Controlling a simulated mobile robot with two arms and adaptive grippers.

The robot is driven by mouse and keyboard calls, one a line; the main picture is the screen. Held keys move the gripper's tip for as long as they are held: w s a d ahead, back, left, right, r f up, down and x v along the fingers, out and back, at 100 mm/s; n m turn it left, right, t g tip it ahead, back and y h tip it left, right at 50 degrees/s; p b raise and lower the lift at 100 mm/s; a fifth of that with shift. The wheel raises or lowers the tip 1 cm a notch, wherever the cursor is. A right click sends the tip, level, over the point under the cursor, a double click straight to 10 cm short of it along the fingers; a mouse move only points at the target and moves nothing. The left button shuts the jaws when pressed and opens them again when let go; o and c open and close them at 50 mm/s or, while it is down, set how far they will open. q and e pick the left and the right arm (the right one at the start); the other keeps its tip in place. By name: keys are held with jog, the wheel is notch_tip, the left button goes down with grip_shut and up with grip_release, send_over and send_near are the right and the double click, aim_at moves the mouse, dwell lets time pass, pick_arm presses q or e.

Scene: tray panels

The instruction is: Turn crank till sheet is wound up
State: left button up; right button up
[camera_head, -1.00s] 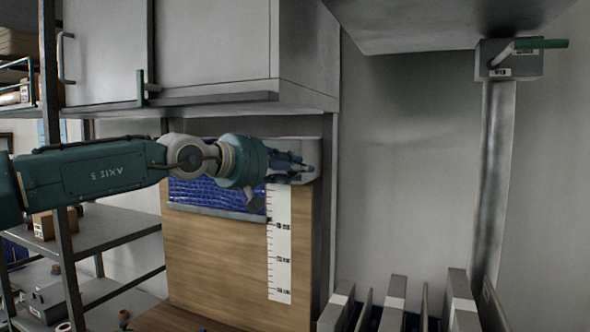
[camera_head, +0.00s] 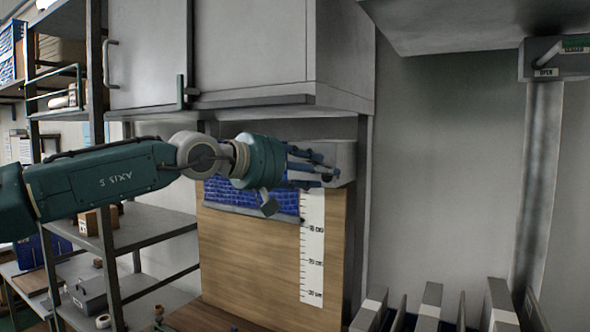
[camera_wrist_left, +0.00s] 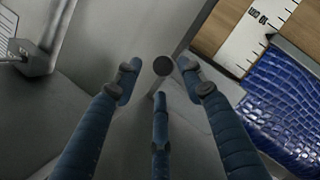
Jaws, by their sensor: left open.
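A blue, scaly-textured sheet (camera_head: 248,194) hangs in front of a wooden panel (camera_head: 255,260), with a grey bar along its lower edge. A white scale strip (camera_head: 312,265) runs down beside it. A grey housing (camera_head: 345,158) sits at the top right of the panel, partly hidden by my left gripper (camera_head: 328,172). In the left wrist view, the blue sheet (camera_wrist_left: 275,105) is at right, and my open left gripper (camera_wrist_left: 160,85) has its fingers spread around a dark round knob (camera_wrist_left: 162,66), seemingly the crank's handle end-on. Contact cannot be told. My right gripper is out of view.
A grey cabinet (camera_head: 250,50) hangs close above the arm. Shelving (camera_head: 150,235) stands at left. Upright grey panels (camera_head: 425,305) stand low at right; the wall space between is free.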

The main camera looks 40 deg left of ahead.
pick_arm(q)
jog(key=d+v, duration=0.1)
jog(key=v, duration=0.6)
jog(key=shift+s+a, duration=0.3)
jog(key=shift+a, duration=0.15)
jog(key=shift+f, duration=0.1)
jog(key=shift+c, duration=0.2)
